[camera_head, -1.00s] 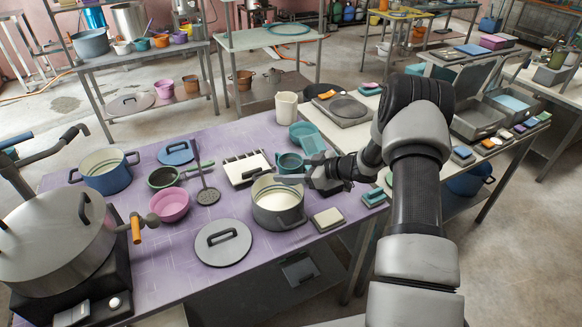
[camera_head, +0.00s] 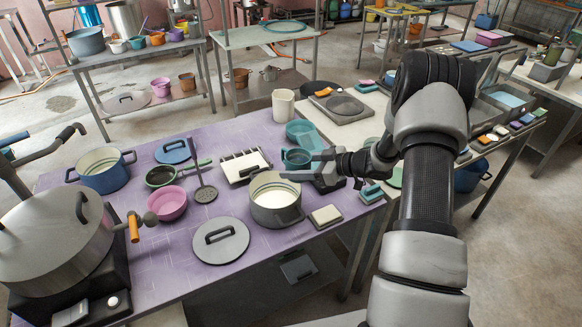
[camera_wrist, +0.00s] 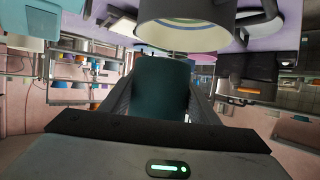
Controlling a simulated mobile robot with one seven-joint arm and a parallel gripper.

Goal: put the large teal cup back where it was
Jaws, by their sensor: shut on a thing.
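The large teal cup (camera_head: 296,156) is between the fingers of my gripper (camera_head: 312,163), which is shut on it. In the wrist view the cup (camera_wrist: 160,88) is a dark teal shape between the fingers. In the head view it is above the table's right part, just behind and right of the grey pot (camera_head: 278,213), partly hidden by the fingers. I cannot tell what is inside it. The pot holds a pale liquid and shows at the top of the wrist view (camera_wrist: 180,36).
A teal container (camera_head: 303,130) and a cream pitcher (camera_head: 283,106) stand behind the cup. A cream block (camera_head: 325,216) lies in front, and a white boxy item (camera_head: 240,168) lies to the left. A grey lid (camera_head: 222,243) lies near the front edge of the purple table (camera_head: 150,265).

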